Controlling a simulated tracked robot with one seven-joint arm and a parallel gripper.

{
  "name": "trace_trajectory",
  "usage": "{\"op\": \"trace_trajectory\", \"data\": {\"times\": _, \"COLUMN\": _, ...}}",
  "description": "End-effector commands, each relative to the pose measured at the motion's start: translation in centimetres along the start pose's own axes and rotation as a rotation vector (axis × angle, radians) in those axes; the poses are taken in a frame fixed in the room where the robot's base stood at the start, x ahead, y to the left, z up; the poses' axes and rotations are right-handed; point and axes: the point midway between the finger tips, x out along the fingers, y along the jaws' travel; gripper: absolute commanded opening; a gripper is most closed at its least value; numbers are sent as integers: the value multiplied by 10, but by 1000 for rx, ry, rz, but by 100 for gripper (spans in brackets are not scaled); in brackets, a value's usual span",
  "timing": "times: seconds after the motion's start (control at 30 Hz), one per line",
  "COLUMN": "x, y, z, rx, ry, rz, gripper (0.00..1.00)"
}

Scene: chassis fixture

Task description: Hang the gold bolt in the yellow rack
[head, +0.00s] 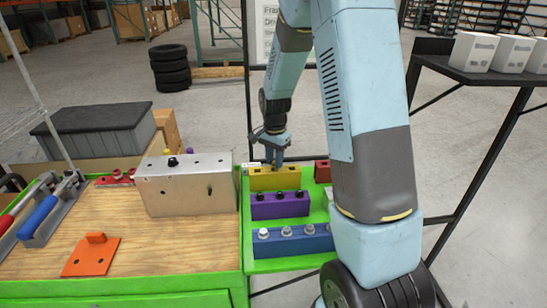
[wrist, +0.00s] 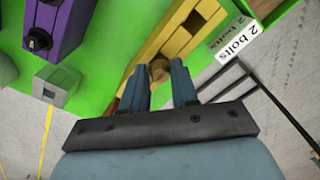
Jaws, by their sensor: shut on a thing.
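The yellow rack (head: 262,181) stands at the back of the green shelf, right of the metal box. It also shows in the wrist view (wrist: 181,40), with slots along its top. My gripper (head: 275,160) points down right over this rack. In the wrist view my gripper (wrist: 161,76) has its fingers on both sides of a round gold-brown bolt head (wrist: 158,69), and is shut on it. The bolt is at the rack's slotted top. Its shank is hidden, so I cannot tell how deep it sits. In the head view the fingers hide the bolt.
A purple rack (head: 280,208) with dark bolts and a blue rack (head: 292,245) with silver bolts stand in front. A red rack (head: 322,171) is to the right, partly behind my arm. The metal box (head: 185,190) stands left. A "2 bolts" label (wrist: 236,40) lies beside the yellow rack.

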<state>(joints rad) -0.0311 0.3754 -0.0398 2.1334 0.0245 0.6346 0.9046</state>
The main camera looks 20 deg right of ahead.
Motion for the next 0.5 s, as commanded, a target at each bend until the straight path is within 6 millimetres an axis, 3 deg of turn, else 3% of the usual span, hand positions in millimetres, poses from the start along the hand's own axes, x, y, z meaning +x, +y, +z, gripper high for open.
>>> {"op": "trace_trajectory", "data": {"times": 0.5, "x": 14, "y": 0, "z": 0, "rx": 1, "ry": 0, "rz": 0, "gripper": 0}}
